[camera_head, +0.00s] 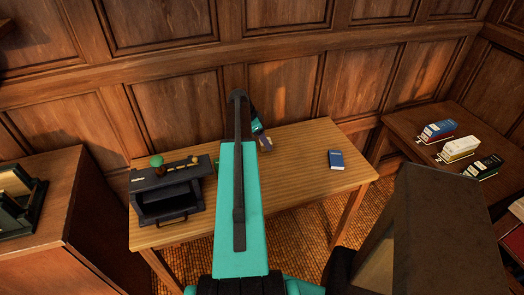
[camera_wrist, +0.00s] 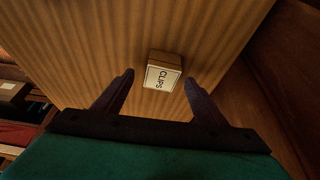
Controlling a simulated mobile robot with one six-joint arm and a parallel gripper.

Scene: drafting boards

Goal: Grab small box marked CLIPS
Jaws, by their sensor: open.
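The small box marked CLIPS (camera_wrist: 162,74) lies on the wooden table (camera_wrist: 110,40), its white label facing the wrist camera. In the wrist view my gripper (camera_wrist: 159,80) is open, with one dark finger on each side of the box and visible gaps between. I cannot tell the exact height of the fingers over the table. In the head view a small brown box (camera_head: 265,144) shows beside the end of my arm, partly hidden by it; its label cannot be read there.
A dark open-fronted case (camera_head: 170,193) with a green knob-like item (camera_head: 157,161) on top stands at the table's left. A side table (camera_head: 452,122) holds several boxes. Panelled walls stand close behind the table.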

